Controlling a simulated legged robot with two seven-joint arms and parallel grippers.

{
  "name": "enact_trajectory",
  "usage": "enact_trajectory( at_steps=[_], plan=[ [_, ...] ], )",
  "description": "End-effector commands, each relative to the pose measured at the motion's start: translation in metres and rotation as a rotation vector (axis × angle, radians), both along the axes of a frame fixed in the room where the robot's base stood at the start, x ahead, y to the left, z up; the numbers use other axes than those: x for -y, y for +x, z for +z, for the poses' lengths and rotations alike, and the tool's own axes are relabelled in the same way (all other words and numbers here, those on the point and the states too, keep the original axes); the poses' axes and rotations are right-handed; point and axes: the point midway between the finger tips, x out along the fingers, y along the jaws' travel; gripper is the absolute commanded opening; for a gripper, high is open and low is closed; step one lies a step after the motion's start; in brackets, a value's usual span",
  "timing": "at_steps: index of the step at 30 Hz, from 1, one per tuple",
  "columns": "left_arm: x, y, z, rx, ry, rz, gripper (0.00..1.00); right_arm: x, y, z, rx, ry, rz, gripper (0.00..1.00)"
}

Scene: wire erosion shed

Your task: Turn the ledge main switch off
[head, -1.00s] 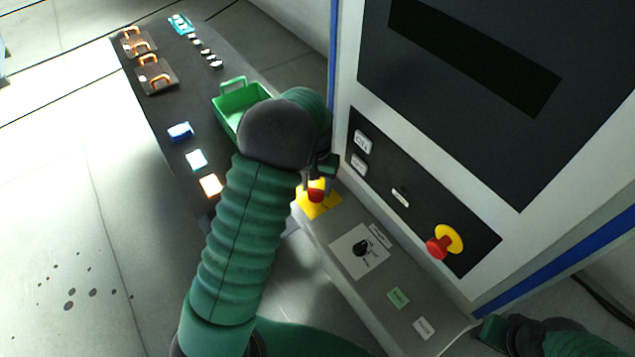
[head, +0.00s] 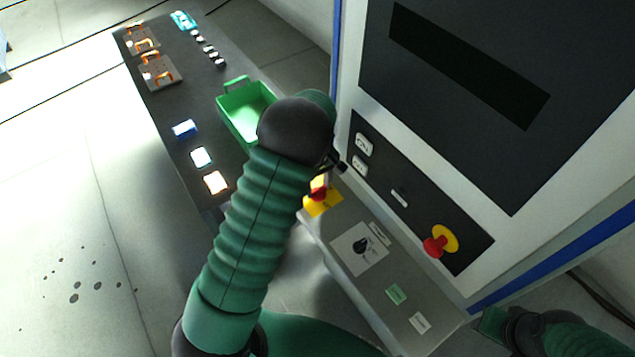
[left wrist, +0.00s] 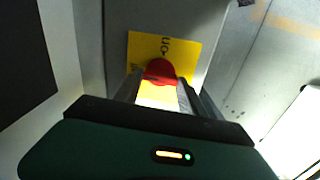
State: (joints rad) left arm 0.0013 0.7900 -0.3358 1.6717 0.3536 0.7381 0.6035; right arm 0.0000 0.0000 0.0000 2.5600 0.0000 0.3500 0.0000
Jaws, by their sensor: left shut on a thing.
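The main switch is a red handle (head: 318,194) on a yellow plate (head: 325,205) on the grey ledge in front of the machine cabinet. In the left wrist view the red handle (left wrist: 160,72) lies between my fingers, and the yellow plate (left wrist: 185,46) behind it bears partly hidden lettering. My left gripper (left wrist: 160,95) is shut on the red handle. In the head view my own wrist partly hides it. My right gripper (head: 492,325) is at the lower right, away from the switch; its jaws are unclear.
A black rotary knob (head: 360,246) on a white plate and small labels sit nearer on the ledge. The cabinet panel has a red emergency button (head: 434,246). A green bin (head: 243,112) and several small items lie on the dark table at left.

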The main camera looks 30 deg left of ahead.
Motion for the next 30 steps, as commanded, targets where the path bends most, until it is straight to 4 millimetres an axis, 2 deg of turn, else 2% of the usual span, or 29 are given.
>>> enact_trajectory(
  at_steps=[1,9,21,22,27,30],
  plan=[
    [0.0036,-0.0046,-0.0033,-0.016,-0.007,0.016,0.07,0.0,-0.0001,0.0011,0.0,0.0,0.0,0.36],
    [0.0048,-0.0041,-0.0039,-0.015,-0.007,0.076,0.07,0.0,0.0,0.0028,0.0,0.0,0.0,0.36],
    [0.0055,-0.0037,-0.0041,-0.014,-0.008,0.081,0.07,0.0,0.0,0.0027,0.0,0.0,0.0,0.36],
    [0.0056,-0.0036,-0.0041,-0.014,-0.008,0.081,0.49,0.0,0.0,0.0027,0.0,0.0,0.0,0.36],
    [0.0039,-0.0022,-0.0028,-0.009,-0.005,0.081,0.69,0.0,0.0,0.0028,0.0,0.0,0.0,0.36],
    [0.0027,-0.0016,-0.0021,-0.007,-0.004,0.082,0.69,0.0,0.0,0.003,0.0,0.0,0.0,0.36]
  ],
)
